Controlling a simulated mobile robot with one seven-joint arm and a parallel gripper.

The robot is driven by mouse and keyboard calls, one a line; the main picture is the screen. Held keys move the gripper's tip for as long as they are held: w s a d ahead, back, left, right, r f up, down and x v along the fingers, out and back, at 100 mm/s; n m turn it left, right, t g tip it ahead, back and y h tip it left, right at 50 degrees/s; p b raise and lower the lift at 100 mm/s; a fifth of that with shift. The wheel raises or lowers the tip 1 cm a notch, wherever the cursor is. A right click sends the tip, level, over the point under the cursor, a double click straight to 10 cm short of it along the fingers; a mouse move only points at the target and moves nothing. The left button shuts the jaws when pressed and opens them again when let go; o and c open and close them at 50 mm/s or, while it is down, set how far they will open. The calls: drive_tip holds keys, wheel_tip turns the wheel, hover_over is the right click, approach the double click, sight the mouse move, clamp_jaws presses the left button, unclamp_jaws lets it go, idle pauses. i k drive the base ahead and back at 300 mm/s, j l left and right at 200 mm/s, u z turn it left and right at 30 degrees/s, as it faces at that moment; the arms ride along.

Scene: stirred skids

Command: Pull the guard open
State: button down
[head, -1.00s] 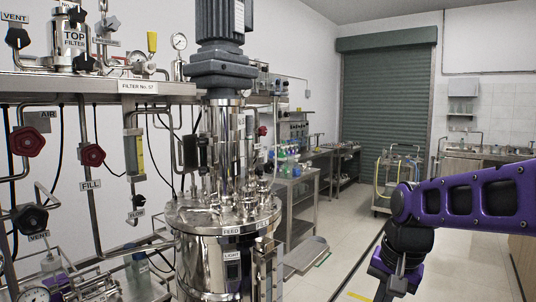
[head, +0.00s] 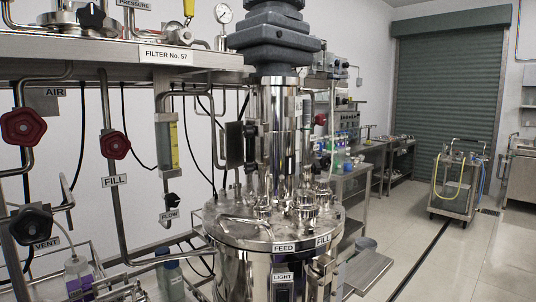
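A steel stirred vessel (head: 262,238) stands in the middle of the head view, with a dark grey motor drive (head: 275,45) above it. Between them is a shiny upright cylindrical housing (head: 275,125) around the shaft area. A dark flat plate with a black fitting (head: 235,145) sits at the housing's left side. No part is labelled as the guard; the housing or this plate may be it, and I cannot tell whether it is open or shut. My gripper is out of view.
A steel pipe rack with red valve knobs (head: 115,145) and a flow tube (head: 168,147) stands close on the left. A low step (head: 368,271) lies right of the vessel. A hose trolley (head: 456,180) stands farther back. The floor (head: 455,260) at right is clear.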

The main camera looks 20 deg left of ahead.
sight(233, 157)
drive_tip(key=u, duration=0.9)
